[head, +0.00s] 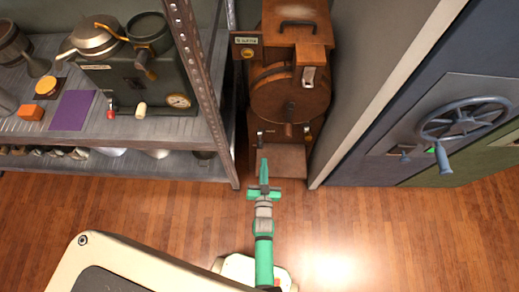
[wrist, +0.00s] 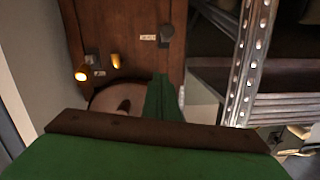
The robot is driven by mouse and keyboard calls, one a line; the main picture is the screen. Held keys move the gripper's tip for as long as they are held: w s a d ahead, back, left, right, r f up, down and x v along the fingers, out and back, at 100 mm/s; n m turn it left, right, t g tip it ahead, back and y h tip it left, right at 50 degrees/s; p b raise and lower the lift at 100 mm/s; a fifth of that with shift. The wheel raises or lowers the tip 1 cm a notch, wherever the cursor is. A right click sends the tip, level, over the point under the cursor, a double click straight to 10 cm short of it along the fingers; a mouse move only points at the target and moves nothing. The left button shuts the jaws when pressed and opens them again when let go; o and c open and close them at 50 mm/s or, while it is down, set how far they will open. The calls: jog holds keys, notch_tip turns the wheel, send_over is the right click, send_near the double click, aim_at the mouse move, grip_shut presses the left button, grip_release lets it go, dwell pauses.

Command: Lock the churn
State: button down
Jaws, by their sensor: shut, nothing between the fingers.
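The churn (head: 291,95) is a brown wooden unit with a round drum front, standing in a narrow gap at the top middle of the head view. It has a dark handle on top, a pale metal latch-like piece (head: 309,77) above the drum, and a dark knob at the drum's centre. My green gripper (head: 264,163) is shut and empty, in front of the churn's lower base. I cannot tell whether the gripper touches the churn.
A blue-grey cabinet with a handwheel (head: 465,120) stands right. The wooden floor (head: 390,235) in front is clear.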

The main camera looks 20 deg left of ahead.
send_over(260, 147)
jog(key=s, duration=0.3)
jog(key=shift+w+d+f, duration=0.1)
jog(key=shift+w+f, duration=0.1)
jog(key=shift+f, duration=0.6)
jog(key=shift+w+d+f, duration=0.15)
jog(key=shift+f, duration=0.7)
jog(key=shift+w+d+f, duration=0.1)
jog(key=shift+w+f, duration=0.1)
jog(key=shift+f, duration=0.6)
